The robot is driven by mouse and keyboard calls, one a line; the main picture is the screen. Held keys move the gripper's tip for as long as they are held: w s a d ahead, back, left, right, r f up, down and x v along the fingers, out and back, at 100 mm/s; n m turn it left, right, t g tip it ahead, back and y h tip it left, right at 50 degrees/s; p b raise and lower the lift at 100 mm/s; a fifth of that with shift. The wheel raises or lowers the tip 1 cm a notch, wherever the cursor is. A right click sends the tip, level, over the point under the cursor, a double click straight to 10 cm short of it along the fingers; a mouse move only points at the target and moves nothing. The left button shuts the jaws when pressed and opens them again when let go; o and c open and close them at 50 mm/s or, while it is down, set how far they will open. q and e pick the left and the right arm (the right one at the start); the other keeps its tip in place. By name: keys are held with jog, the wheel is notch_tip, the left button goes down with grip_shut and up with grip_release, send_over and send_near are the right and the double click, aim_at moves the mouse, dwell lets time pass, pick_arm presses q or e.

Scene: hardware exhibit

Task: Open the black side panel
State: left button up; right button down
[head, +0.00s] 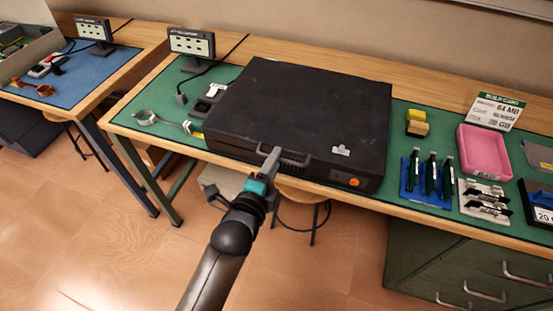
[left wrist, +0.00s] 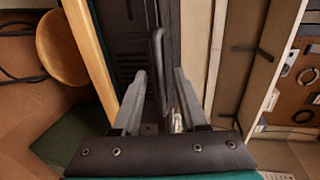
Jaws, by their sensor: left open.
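The black side panel (head: 305,105) is the broad, flat top of a dark computer case lying on the green mat. It looks closed. A dark bar handle (head: 296,161) sticks out at the case's front edge; it also shows in the left wrist view (left wrist: 158,45). My left gripper (head: 272,154) is at the left end of this handle. In the left wrist view, my left gripper (left wrist: 161,73) has its two fingers apart, with the handle reaching down between them. Whether either finger touches it I cannot tell. My right gripper is not in view.
Right of the case are yellow blocks (head: 417,122), a pink tray (head: 484,152), a blue rack (head: 427,180) and a build card (head: 495,110). A stool (head: 301,193) is under the bench (head: 450,232).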

pick_arm(q)
jog(key=shift+x, duration=1.1)
jog(key=shift+c, duration=0.3)
grip_shut()
dwell(0.4)
